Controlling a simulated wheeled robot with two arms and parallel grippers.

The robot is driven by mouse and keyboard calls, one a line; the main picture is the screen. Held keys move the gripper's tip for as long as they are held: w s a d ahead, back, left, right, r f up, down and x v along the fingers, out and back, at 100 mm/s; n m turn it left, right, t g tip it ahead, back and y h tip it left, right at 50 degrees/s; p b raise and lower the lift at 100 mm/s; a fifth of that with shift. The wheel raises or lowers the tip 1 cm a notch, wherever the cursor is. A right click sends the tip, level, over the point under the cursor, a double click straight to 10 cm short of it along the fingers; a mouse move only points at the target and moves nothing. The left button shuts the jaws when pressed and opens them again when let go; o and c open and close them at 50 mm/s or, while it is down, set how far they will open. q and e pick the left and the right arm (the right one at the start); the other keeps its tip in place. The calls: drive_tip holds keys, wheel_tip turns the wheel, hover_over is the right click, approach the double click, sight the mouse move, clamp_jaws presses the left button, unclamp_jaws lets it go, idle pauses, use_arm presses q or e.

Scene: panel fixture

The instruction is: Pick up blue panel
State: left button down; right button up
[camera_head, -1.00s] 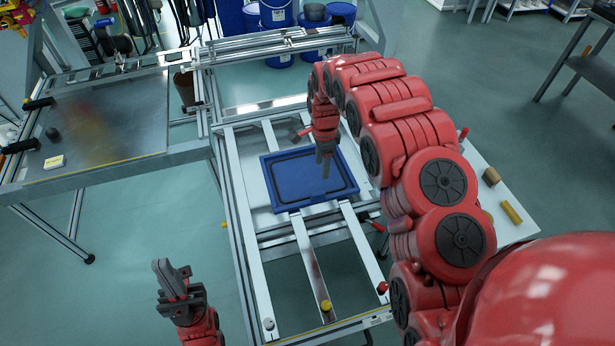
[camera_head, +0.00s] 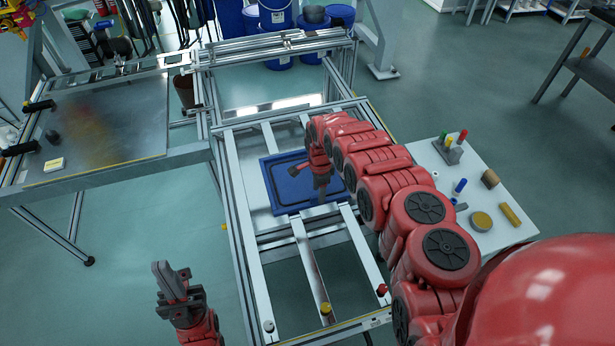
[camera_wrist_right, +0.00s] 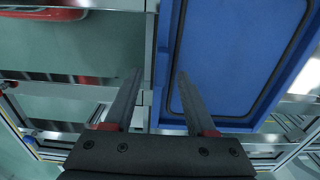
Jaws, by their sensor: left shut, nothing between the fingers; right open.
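The blue panel (camera_head: 283,188) is a flat rectangle with a dark groove near its rim. It lies on the metal frame in the middle of the head view. My right gripper (camera_head: 322,193) is at the panel's near right part, and the arm hides some of its right side. In the right wrist view, the open fingers of my right gripper (camera_wrist_right: 157,82) straddle one edge of the blue panel (camera_wrist_right: 232,50). One finger is outside the edge and one overlaps the panel; contact cannot be told. My left gripper (camera_head: 174,278) is shut and empty, away from the panel.
The aluminium frame (camera_head: 255,262) has rails under and around the panel. A white side table (camera_head: 462,178) at right holds coloured cylinders and small parts. A metal-topped bench (camera_head: 105,130) stands at left. Open floor (camera_head: 150,220) lies between bench and frame.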

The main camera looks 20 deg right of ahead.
drive_tip(key=shift+a+f, duration=0.2)
drive_tip(key=shift+f, duration=0.75)
drive_tip(key=shift+d+f+b, duration=0.1)
drive_tip(key=shift+f+b, duration=0.3)
drive_tip(key=shift+f, duration=0.4)
clamp_jaws()
drive_tip(key=shift+w, duration=0.1)
